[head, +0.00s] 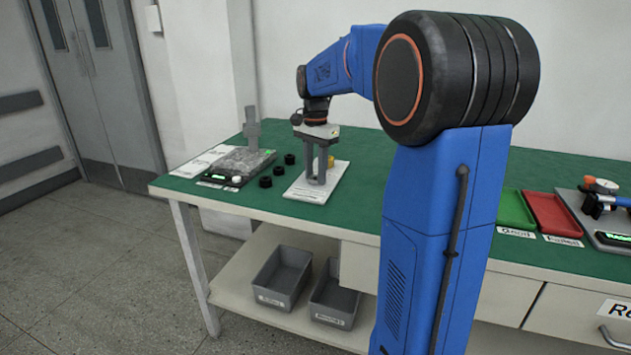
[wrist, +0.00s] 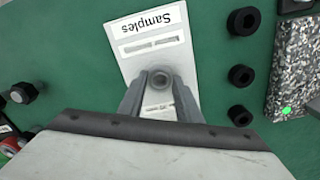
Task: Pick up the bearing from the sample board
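The sample board (wrist: 122,32) is a white plate labelled "Samples" on the green bench; it also shows in the head view (head: 300,192). The bearing (wrist: 160,79) is a small grey ring near the middle of the board in the wrist view. My gripper (wrist: 160,84) points down over the board, with one finger on each side of the bearing. The fingers stand apart, and I cannot tell whether they touch it. In the head view my gripper (head: 317,178) reaches down close to the board, and the bearing cannot be made out there.
Several black round parts (wrist: 241,76) lie right of the board in the wrist view, beside a speckled block (wrist: 297,65). A dark knob (wrist: 23,93) is at left. In the head view, green (head: 514,209) and red trays (head: 553,215) lie right. Grey bins (head: 282,277) stand below.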

